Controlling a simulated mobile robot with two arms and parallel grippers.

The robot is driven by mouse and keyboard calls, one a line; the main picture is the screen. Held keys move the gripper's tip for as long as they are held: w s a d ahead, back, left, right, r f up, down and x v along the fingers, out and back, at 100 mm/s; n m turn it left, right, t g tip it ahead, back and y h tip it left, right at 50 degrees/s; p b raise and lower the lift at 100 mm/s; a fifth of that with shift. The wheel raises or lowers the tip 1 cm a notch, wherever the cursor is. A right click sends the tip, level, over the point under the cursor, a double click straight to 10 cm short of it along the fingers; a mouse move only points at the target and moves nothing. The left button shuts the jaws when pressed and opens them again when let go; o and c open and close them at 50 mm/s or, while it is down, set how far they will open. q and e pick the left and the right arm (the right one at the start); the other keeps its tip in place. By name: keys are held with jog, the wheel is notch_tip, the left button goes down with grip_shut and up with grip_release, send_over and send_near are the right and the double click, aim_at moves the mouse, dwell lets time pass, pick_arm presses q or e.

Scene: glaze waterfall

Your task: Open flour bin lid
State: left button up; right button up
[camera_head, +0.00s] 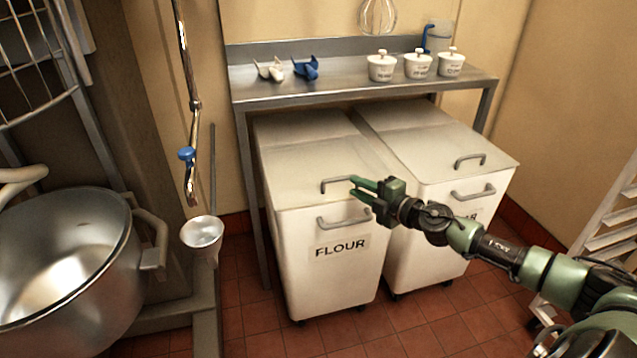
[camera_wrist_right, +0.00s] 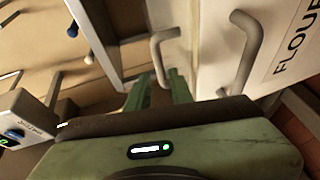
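The flour bin (camera_head: 330,260) is white, labelled FLOUR, and stands under a steel table. Its sloped lid (camera_head: 305,165) looks closed. A grey lid handle (camera_head: 337,181) sits near the lid's front edge, and a second grey handle (camera_head: 343,222) is on the bin's front. My right gripper (camera_head: 354,187) is open, with its green fingertips at the right end of the lid handle. In the right wrist view the lid handle (camera_wrist_right: 158,58) lies just ahead of the gap between the parted fingers (camera_wrist_right: 158,92); contact is unclear. My left gripper is not in view.
A second white bin (camera_head: 440,230) stands close on the right. The steel table (camera_head: 350,90) above carries small white tubs and scoops. Red tile floor lies in front of the bins.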

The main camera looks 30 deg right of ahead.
aim_at(343, 180)
jog(key=shift+w+d, duration=0.1)
jog(key=shift+w, duration=0.45)
jog(key=shift+x, duration=3.05)
jog(key=shift+f, duration=0.15)
grip_shut()
